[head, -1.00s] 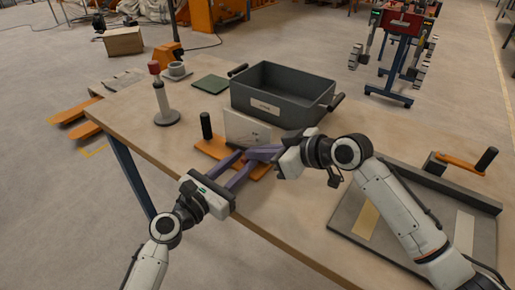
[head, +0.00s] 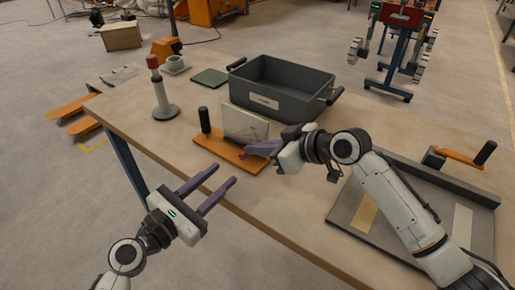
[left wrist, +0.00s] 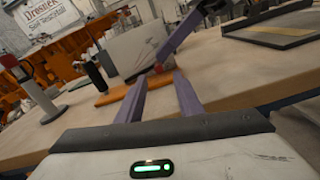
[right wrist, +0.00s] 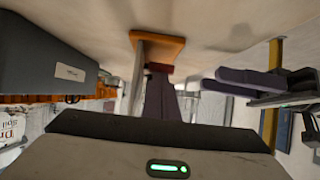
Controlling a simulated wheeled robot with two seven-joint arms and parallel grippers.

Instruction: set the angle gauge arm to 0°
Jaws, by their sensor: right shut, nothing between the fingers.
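The angle gauge has an orange base (head: 225,152), a black knob post (head: 205,121) and an upright pale plate (head: 243,122). It stands near the table's front edge. My right gripper (head: 248,151) is shut at the right side of the plate, close above the base. In the right wrist view a small red part (right wrist: 158,68) shows at its fingertips. The gauge arm and its reading are too small or hidden to tell.
A dark grey bin (head: 282,92) stands behind the gauge. A red-topped post (head: 160,95) and a green pad (head: 210,77) are at left.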

